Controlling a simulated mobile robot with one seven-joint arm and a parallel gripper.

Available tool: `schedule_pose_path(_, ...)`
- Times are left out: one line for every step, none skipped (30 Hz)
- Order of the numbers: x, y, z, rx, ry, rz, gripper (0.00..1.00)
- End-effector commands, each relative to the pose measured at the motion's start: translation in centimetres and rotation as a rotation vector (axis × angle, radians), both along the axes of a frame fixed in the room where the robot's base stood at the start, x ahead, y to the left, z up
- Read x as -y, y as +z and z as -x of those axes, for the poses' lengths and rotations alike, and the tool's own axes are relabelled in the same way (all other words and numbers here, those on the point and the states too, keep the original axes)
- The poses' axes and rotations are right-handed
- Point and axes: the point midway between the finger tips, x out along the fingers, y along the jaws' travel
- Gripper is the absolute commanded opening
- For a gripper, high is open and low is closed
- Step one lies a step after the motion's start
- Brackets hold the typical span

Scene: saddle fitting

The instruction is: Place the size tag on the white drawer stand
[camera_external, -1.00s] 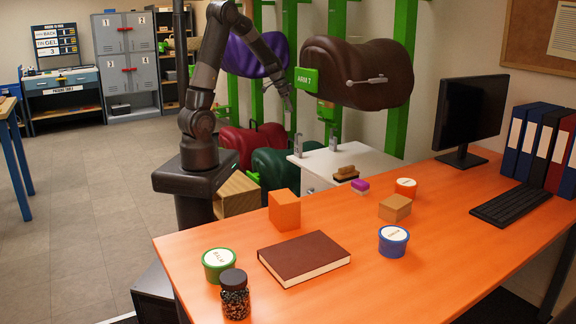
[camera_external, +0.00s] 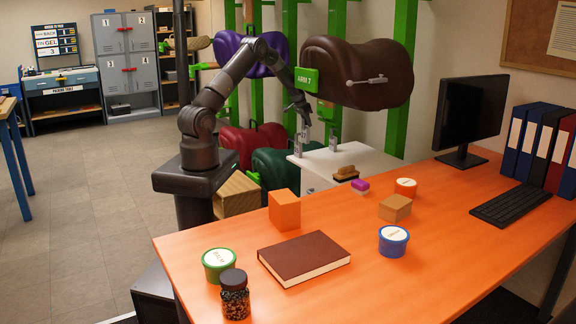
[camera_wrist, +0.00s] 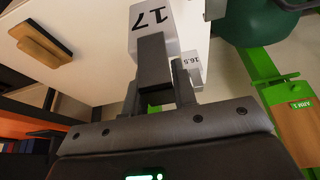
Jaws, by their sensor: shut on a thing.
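The white drawer stand (camera_external: 365,158) is behind the orange desk, below the brown saddle. Its white top also shows in the wrist view (camera_wrist: 95,75). My gripper (camera_external: 303,128) points down above the left edge of the stand. In the wrist view my gripper (camera_wrist: 165,75) is shut on a white size tag marked 17 (camera_wrist: 152,18), partly covered by a finger. Whether this tag touches the stand top cannot be told. A smaller tag marked 16.5 (camera_wrist: 193,60) shows beyond the fingers, apart from the held tag.
A brush (camera_external: 346,173) lies on the stand's near side. A brown saddle (camera_external: 358,75) hangs on a green rack just right of my arm. Red and green saddles (camera_external: 285,168) sit low at the stand's left. The orange desk (camera_external: 450,245) holds several objects.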

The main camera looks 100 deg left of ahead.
Motion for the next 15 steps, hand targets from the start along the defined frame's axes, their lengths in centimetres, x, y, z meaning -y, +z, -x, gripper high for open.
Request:
schedule_pose_path(-0.3, -0.5, -0.3, 0.001, 0.007, 0.0, 0.0)
schedule_pose_path(-0.4, -0.6, -0.4, 0.003, 0.012, -0.001, 0.0)
schedule_pose_path(-0.5, -0.8, -0.6, 0.005, 0.017, -0.001, 0.0)
schedule_pose_path(-0.6, -1.0, -0.6, 0.005, 0.019, -0.001, 0.0)
schedule_pose_path(-0.6, -1.2, -0.7, 0.005, 0.021, 0.0, 0.0)
schedule_pose_path(-0.7, -1.6, -0.7, 0.006, 0.023, 0.0, 0.0)
schedule_pose_path(-0.7, -1.9, -0.7, 0.005, 0.024, 0.0, 0.0)
schedule_pose_path(-0.7, -2.3, -0.7, 0.005, 0.024, 0.0, 0.0)
schedule_pose_path(-0.7, -2.9, -0.7, 0.005, 0.025, 0.001, 0.0)
schedule_pose_path(-0.7, -3.5, -0.7, 0.005, 0.025, 0.002, 0.0)
schedule_pose_path(-0.6, -4.1, -0.6, 0.005, 0.026, 0.002, 0.0)
schedule_pose_path(-0.7, -4.8, -0.7, 0.005, 0.026, 0.001, 0.0)
schedule_pose_path(-0.7, -5.4, -0.6, 0.005, 0.026, 0.002, 0.0)
schedule_pose_path(-0.7, -6.0, -0.6, 0.005, 0.025, 0.002, 0.0)
schedule_pose_path(-0.7, -6.6, -0.6, 0.005, 0.025, 0.001, 0.0)
